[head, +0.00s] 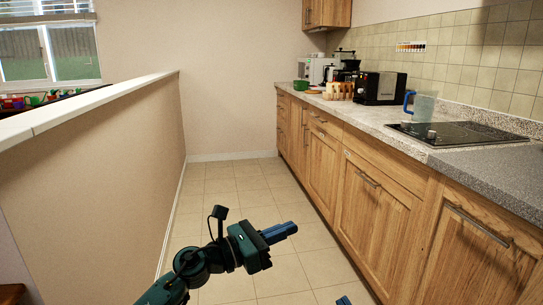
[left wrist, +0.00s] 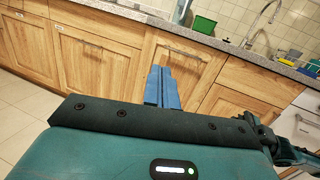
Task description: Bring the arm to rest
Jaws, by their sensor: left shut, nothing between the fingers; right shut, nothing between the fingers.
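My left arm comes in from the lower left in the head view. Its gripper (head: 281,232) has blue fingers that are shut and empty, pointing right above the tiled floor. In the left wrist view the same fingers (left wrist: 162,88) are together with nothing between them, with cabinet fronts beyond. Of my right gripper (head: 343,300), only a small blue tip shows at the bottom edge of the head view; it is shut, and the rest is out of frame.
Wooden cabinets (head: 377,205) with metal handles line the right side under a grey counter (head: 375,118). A half wall (head: 110,180) bounds the left. The floor (head: 225,195) between is clear.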

